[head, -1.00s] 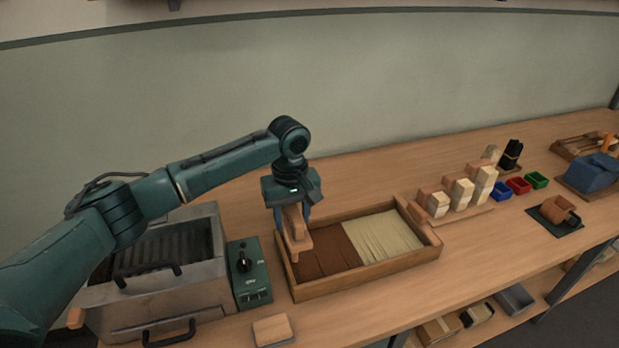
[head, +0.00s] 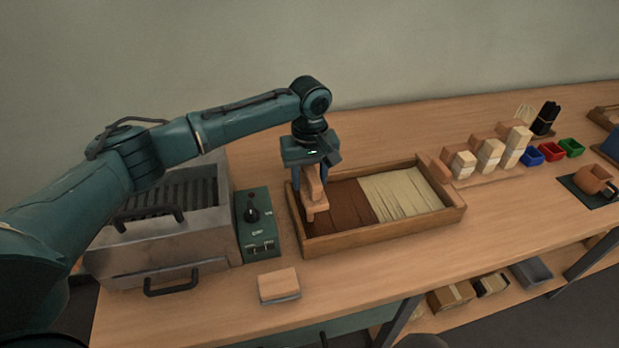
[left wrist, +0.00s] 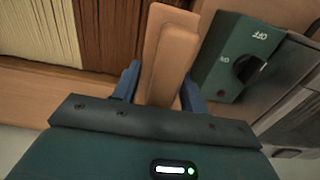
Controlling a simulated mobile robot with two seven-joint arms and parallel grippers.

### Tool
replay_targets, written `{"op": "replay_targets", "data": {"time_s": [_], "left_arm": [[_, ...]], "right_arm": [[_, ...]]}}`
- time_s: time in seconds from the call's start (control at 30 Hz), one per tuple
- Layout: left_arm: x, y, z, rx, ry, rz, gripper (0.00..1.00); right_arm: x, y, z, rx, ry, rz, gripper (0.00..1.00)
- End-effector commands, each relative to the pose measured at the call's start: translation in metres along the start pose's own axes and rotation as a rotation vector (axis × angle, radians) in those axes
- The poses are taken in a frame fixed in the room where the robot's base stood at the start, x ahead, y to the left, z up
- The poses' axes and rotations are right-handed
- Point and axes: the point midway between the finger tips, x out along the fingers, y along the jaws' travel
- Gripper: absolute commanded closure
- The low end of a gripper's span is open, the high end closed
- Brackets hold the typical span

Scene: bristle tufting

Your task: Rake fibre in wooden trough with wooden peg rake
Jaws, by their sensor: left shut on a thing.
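The wooden trough (head: 432,216) lies on the bench with brown fibre (head: 350,205) in its left part and cream fibre (head: 405,192) in its right part. My left gripper (head: 311,172) is shut on the wooden peg rake (head: 313,195), over the trough's left end. The rake hangs down in front of the brown fibre; I cannot tell whether its pegs touch the fibre. In the left wrist view the rake (left wrist: 165,50) sits between the two blue fingers, and its pegs are hidden. My right gripper is not in view.
A metal box with black handles (head: 165,240) and a green switch box (head: 257,225) stand left of the trough. A small block (head: 279,284) lies in front. Stacked wooden blocks (head: 488,155), coloured bins (head: 551,152) and a brown mug-like thing (head: 592,179) stand to the right.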

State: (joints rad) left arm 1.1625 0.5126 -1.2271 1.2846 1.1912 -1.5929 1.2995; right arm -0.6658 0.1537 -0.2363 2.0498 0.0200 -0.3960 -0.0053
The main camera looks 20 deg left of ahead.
Motion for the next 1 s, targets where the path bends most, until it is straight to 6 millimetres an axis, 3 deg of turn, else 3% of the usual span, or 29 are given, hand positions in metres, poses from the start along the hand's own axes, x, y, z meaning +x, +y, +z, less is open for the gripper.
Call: {"op": "replay_targets", "data": {"time_s": [0.5,1.0], "left_arm": [[0.048,0.0,0.001,0.0,-0.003,-0.001,0.84],[0.057,0.0,0.001,0.0,-0.002,0.0,0.84]], "right_arm": [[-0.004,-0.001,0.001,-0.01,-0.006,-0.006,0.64],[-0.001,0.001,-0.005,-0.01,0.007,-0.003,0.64]]}}
